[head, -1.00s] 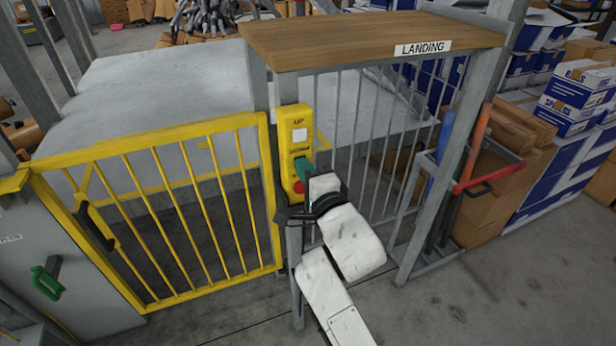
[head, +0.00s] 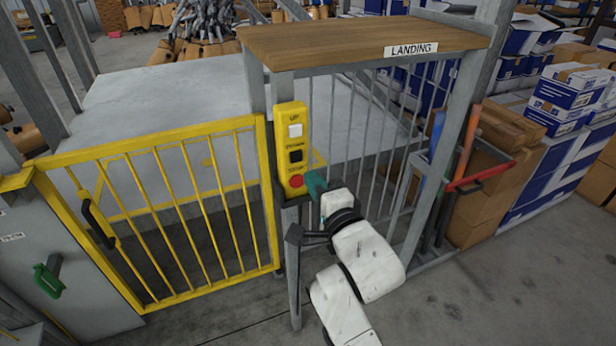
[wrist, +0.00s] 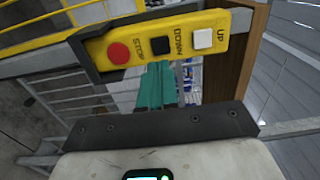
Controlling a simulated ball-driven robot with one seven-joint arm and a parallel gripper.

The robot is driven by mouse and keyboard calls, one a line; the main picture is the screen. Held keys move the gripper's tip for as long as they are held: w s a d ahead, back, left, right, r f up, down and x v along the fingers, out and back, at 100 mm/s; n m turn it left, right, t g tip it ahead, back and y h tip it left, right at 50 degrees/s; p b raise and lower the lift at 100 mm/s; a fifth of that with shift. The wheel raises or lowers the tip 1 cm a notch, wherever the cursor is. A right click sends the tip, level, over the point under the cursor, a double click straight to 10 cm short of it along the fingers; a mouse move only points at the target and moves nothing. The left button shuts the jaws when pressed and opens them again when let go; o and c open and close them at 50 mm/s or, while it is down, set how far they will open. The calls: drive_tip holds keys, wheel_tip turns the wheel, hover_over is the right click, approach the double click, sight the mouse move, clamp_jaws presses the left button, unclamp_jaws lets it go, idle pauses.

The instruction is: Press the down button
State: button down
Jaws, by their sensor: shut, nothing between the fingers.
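The yellow control box (head: 291,172) is fixed to a grey post at the right end of the yellow gate. It carries a white UP button (head: 295,131) at the top, a black DOWN button (head: 295,156) in the middle and a red STOP button (head: 297,181) at the bottom. In the wrist view the box lies sideways, with the DOWN button (wrist: 162,47) just beyond my fingertips. My gripper (head: 312,184) is shut and empty, its teal fingers to the right of the STOP button in the head view.
The yellow barred gate (head: 160,205) stands left of the box, closed across the platform (head: 165,90). A wooden LANDING top (head: 350,38) is above right, over grey bars. A rack with a red handle (head: 480,178) stands further right.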

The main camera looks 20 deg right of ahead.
drive_tip(key=s+b, duration=0.1)
drive_tip(key=s, duration=0.6)
idle(0.4)
drive_tip(key=s+d+f+n+g+h, duration=0.15)
drive_tip(key=s+f+n+g, duration=0.3)
drive_tip(key=f, duration=0.45)
drive_tip(key=s+d+f+n+g, duration=0.3)
drive_tip(key=s+f, duration=0.2)
drive_tip(key=f, duration=0.3)
drive_tip(key=s+d+f+n+g, duration=0.1)
drive_tip(key=s+f+n+g, duration=0.3)
drive_tip(key=s, duration=0.6)
drive_tip(key=s+f+n+g+y, duration=0.1)
drive_tip(key=s+f+n+g, duration=0.4)
drive_tip(key=s, duration=0.5)
drive_tip(key=shift+s+d+f+n, duration=0.25)
drive_tip(key=shift+d+f+n, duration=0.25)
drive_tip(key=shift+f, duration=0.35)
drive_tip(key=shift+g, duration=0.25)
idle(0.9)
